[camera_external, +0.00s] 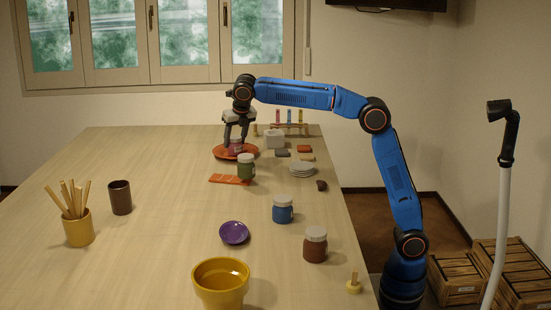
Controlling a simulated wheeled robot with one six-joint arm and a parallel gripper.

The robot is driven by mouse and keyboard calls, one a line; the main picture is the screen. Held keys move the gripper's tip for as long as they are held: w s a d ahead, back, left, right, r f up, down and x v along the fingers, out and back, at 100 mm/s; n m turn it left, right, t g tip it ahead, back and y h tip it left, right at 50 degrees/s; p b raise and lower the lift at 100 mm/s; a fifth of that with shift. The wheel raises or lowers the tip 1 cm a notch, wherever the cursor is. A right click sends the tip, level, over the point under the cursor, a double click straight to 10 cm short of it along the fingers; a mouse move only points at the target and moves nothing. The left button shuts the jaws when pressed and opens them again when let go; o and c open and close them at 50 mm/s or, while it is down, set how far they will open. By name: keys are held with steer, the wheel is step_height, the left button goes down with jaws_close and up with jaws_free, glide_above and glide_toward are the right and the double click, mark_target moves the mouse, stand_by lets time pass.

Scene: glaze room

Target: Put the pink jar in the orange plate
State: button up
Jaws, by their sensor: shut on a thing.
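The pink jar (236,147) is at the far part of the table, between the fingers of my gripper (236,142). My gripper points down and is shut on the jar. The orange plate (222,152) lies directly below and around the jar in the picture. The jar appears upright, at or just above the plate; I cannot tell whether its base touches it. The fingers hide part of the jar, and the green jar in front hides part of the plate's near side.
A green jar (246,167) stands just in front of the plate, by an orange tile strip (229,179). A white box (275,139) and a test-tube rack (290,129) are to the right. Blue (282,210) and brown (315,246) jars stand nearer.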

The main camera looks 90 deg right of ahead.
steer(key=o, duration=1.2)
steer(key=shift+f, duration=0.15)
steer(key=v, duration=1.2)
steer(key=shift+d, duration=0.1)
